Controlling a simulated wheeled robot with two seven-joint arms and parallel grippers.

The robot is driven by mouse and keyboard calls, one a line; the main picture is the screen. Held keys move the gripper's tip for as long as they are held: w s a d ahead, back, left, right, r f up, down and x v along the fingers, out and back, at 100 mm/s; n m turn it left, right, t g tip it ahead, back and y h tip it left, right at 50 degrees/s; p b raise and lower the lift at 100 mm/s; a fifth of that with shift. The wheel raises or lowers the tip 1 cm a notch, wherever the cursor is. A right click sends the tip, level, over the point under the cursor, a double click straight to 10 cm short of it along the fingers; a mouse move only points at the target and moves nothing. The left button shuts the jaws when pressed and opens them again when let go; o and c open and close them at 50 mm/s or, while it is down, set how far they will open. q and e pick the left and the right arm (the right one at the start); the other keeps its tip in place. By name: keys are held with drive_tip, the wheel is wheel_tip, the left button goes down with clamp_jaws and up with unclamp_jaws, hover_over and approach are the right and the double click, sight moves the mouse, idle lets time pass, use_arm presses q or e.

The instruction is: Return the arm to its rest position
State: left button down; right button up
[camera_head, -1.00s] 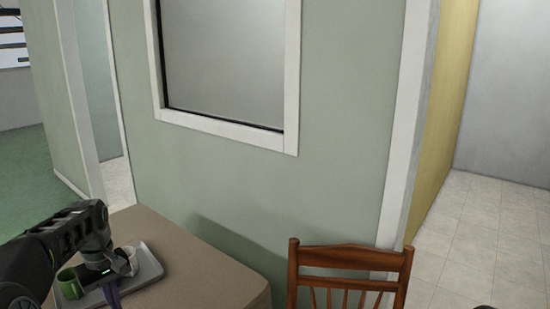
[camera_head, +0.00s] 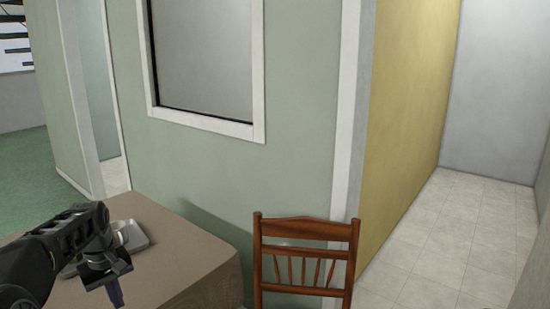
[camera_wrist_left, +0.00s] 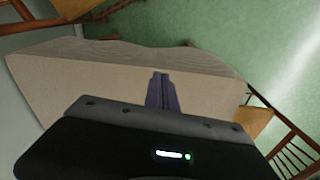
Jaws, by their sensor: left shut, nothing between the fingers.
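My left arm comes in from the left in the head view. Its gripper (camera_head: 115,290) hangs over the near part of the table, shut and empty. In the left wrist view the shut fingers (camera_wrist_left: 161,92) point over the bare brown tabletop. A grey tray (camera_head: 140,240) lies on the table behind the arm, with a white cup (camera_head: 118,226) on it. Part of the tray is hidden by my arm. My right gripper is in none of the views.
The brown table (camera_head: 190,265) stands against a green wall with a window. A wooden chair (camera_head: 305,232) stands to its right. Tiled floor (camera_head: 440,240) is clear at the right. More wooden chairs (camera_wrist_left: 290,150) show around the table in the wrist view.

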use_arm(q)
drive_tip(key=w+d+f+m+t, duration=0.3)
drive_tip(key=w+d+f, duration=0.25)
drive_tip(key=f, duration=0.35)
drive_tip(key=s+d+f+m+h, duration=0.2)
drive_tip(key=s+d+f, duration=0.1)
drive_tip(key=d+f, duration=0.75)
drive_tip(key=s+d+f+m+h+p, duration=0.1)
drive_tip(key=s+d+f+m+p, duration=0.1)
drive_tip(key=s+d+f, duration=0.95)
drive_tip(key=s+d+g, duration=0.1)
drive_tip(key=s+d, duration=0.2)
drive_tip(key=s, duration=0.6)
drive_tip(key=s+d+f+g+h, duration=0.1)
drive_tip(key=s+d, duration=0.3)
drive_tip(key=s, duration=0.6)
drive_tip(key=shift+d+m+g, duration=0.15)
drive_tip(key=shift+m+g, duration=0.25)
drive_tip(key=shift+g, duration=0.2)
